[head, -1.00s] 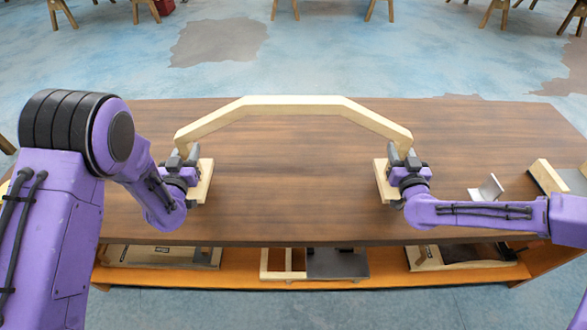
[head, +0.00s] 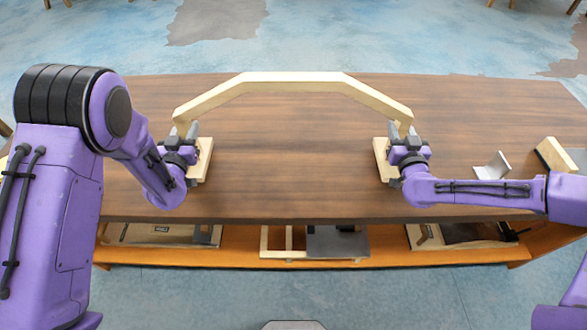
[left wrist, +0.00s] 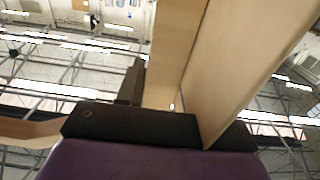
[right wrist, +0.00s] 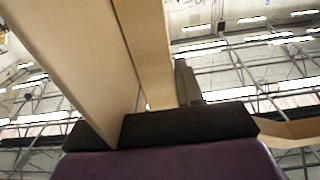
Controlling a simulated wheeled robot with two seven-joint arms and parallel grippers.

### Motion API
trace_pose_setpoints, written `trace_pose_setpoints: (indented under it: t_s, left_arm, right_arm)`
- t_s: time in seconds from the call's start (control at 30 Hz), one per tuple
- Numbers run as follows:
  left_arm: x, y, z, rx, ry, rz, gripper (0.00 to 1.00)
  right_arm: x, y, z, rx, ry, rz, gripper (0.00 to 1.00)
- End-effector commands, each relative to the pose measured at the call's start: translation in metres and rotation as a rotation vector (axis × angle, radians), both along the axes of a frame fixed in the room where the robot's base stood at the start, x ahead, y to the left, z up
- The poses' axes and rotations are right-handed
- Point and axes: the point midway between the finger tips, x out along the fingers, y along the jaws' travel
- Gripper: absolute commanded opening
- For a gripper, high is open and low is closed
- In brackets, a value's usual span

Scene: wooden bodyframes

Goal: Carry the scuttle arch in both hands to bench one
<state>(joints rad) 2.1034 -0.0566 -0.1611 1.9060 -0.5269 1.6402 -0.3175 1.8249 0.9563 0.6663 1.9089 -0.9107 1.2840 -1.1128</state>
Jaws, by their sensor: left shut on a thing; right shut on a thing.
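The scuttle arch (head: 290,82) is a pale wooden arch with a flat top bar, sloping shoulders and a block at each foot. In the head view it is over the brown bench top (head: 290,160); I cannot tell whether its feet touch it. My left gripper (head: 186,132) is shut on the arch's left leg. My right gripper (head: 402,134) is shut on its right leg. The left wrist view shows pale wood (left wrist: 240,60) rising from the jaws, and the right wrist view shows the same (right wrist: 85,60).
A grey metal bracket (head: 491,166) and a wooden block (head: 554,154) lie on the bench top at the right. The orange lower shelf (head: 240,256) holds wooden and dark pieces. The bench top is clear between the arch's legs. Blue floor (head: 330,40) lies beyond the bench.

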Motion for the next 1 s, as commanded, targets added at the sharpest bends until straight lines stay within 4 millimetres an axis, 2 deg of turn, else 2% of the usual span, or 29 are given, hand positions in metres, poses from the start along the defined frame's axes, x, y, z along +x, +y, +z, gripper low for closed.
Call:
trace_pose_setpoints:
  t_s: [0.03,0.23,0.27,0.3,0.33,0.67,0.77,1.0]
  left_arm:
    - [0.0,0.001,-0.008,0.0,-0.003,0.001,0.0]
    - [0.0,0.001,-0.025,0.0,-0.003,0.002,0.0]
    - [0.0,0.001,-0.02,0.001,-0.001,0.002,0.46]
    - [0.0,0.001,-0.019,0.001,0.0,0.002,0.59]
    - [0.0,0.001,-0.019,0.001,0.0,0.001,0.62]
    - [-0.005,0.0,-0.019,0.001,0.0,0.0,0.62]
    - [-0.022,0.0,-0.02,0.002,0.003,0.0,0.62]
    - [-0.084,0.0,-0.02,0.003,0.004,-0.001,0.62]
  right_arm:
    - [0.0,0.0,-0.008,0.0,-0.003,0.001,0.0]
    - [0.001,0.001,-0.025,0.0,-0.003,0.001,0.0]
    - [0.0,0.001,-0.02,0.0,-0.001,0.001,0.46]
    - [0.0,0.001,-0.02,0.0,-0.001,0.001,0.59]
    - [0.0,0.001,-0.02,0.0,0.0,0.001,0.62]
    - [0.0,0.0,-0.019,0.0,0.0,0.001,0.62]
    - [0.0,0.001,-0.019,0.0,-0.001,0.001,0.62]
    - [0.0,0.001,-0.019,0.0,-0.001,0.001,0.62]
